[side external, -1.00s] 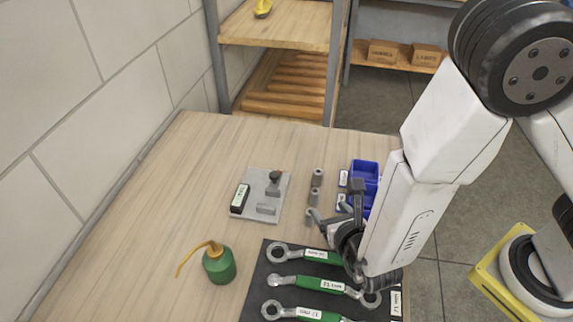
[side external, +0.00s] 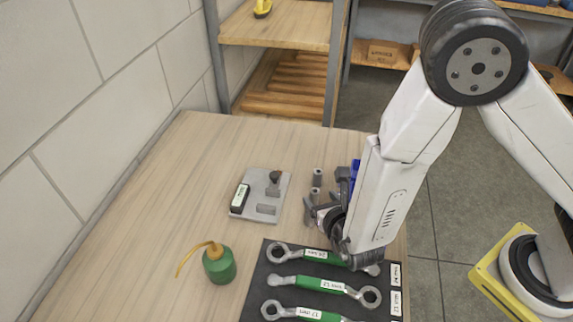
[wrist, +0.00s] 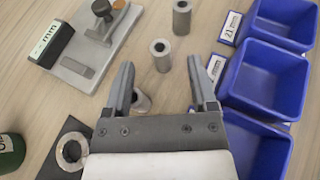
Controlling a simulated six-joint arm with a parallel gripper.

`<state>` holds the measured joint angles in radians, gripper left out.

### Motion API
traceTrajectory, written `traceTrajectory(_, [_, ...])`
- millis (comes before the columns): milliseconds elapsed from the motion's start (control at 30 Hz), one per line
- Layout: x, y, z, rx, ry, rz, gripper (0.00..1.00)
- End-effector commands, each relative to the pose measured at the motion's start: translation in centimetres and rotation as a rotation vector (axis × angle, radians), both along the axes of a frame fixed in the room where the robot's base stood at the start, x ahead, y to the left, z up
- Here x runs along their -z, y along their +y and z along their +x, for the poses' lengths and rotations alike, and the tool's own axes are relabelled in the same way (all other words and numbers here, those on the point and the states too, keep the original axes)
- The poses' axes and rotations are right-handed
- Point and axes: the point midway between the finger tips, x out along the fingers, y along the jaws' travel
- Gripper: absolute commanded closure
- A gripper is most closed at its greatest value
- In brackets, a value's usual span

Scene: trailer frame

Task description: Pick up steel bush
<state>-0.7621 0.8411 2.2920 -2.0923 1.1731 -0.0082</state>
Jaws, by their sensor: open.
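Several grey steel bushes stand in a row on the wooden table. In the wrist view one is at the top (wrist: 181,18), one in the middle (wrist: 160,54), and the nearest (wrist: 141,102) is beside the left finger, partly hidden. In the side view the far bush (side external: 318,176) and middle bush (side external: 316,194) show; the nearest is hard to make out behind my gripper. My gripper (wrist: 160,66) is open and empty, fingers pointing along the row. In the side view my gripper (side external: 310,206) is low by the near end of the row.
Blue bins (wrist: 266,72) with size labels stand right of the bushes. A grey plate (wrist: 97,50) with a black labelled block lies to the left. Green-handled wrenches (side external: 322,285) lie on a dark mat in front. A green oil can (side external: 219,265) stands at front left.

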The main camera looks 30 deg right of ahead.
Motion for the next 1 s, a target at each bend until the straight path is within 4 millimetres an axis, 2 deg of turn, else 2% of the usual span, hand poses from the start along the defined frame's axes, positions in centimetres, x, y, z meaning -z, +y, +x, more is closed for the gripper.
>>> traceTrajectory(100, [0.6,-0.4,1.2,0.003,0.001,0.000,0.26])
traceTrajectory(300, [1.1,-0.7,2.3,0.001,0.002,0.000,0.26])
traceTrajectory(800, [1.0,-0.7,2.4,0.000,0.001,0.000,0.26])
traceTrajectory(867, [1.0,-0.7,2.4,0.000,0.001,0.000,0.42])
traceTrajectory(1000, [1.0,-0.7,2.4,0.000,0.001,0.000,0.87])
